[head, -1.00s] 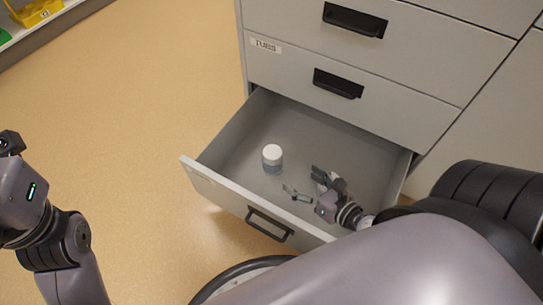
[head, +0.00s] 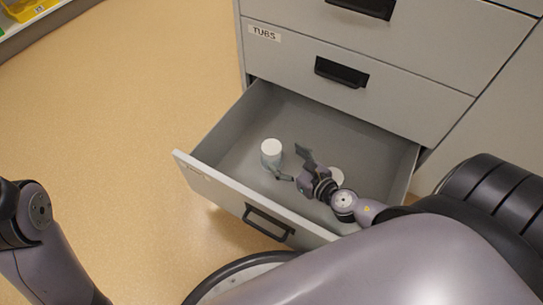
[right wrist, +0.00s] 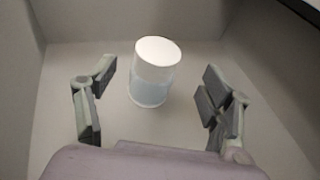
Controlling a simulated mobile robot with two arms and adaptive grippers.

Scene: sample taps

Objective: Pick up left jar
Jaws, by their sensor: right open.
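The left jar (head: 271,152), with a white lid and a pale blue-grey body, stands upright in the open drawer (head: 228,190). It also shows in the right wrist view (right wrist: 151,88), between and beyond the spread fingers. My right gripper (head: 290,164) is open and empty inside the drawer, just right of this jar, its fingers pointing towards it. A second white-lidded jar (head: 337,176) shows partly behind my right wrist; most of it is hidden. My left gripper is out of view; only part of my left arm shows at the left edge.
The drawer's walls and front panel with a black handle (head: 268,222) surround the jars. Closed drawers (head: 290,62), one labelled TUBS, rise behind. The drawer floor around the left jar is clear. A yellow object (head: 28,8) sits on a shelf at the far top left.

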